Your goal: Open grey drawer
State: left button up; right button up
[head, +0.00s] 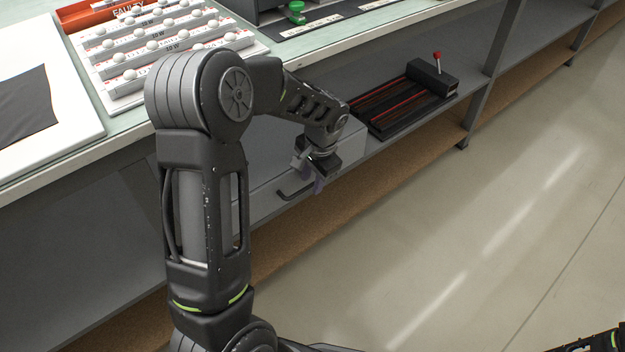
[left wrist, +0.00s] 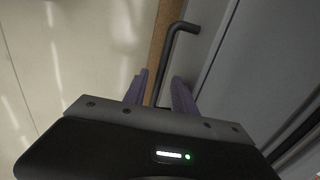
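The grey drawer (head: 346,158) sits under the workbench, its front partly hidden behind my left arm. Its dark bar handle (head: 284,194) sticks out from the front. My left gripper (head: 318,186) is at the handle. In the left wrist view, the handle (left wrist: 171,46) runs down between the two purple fingers (left wrist: 159,92), which are apart with gaps beside the bar. I cannot tell whether a finger touches the handle. My right gripper is not in view.
A black device with a red-tipped lever (head: 432,78) sits on the lower shelf right of the drawer. Racks of white bulbs (head: 160,45) and a white board (head: 75,125) lie on the workbench top. A dark post (head: 490,75) stands right. The floor (head: 450,240) in front is clear.

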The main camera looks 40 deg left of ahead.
pick_arm(q)
jog(key=shift+c, duration=0.3)
grip_shut()
dwell(1.1)
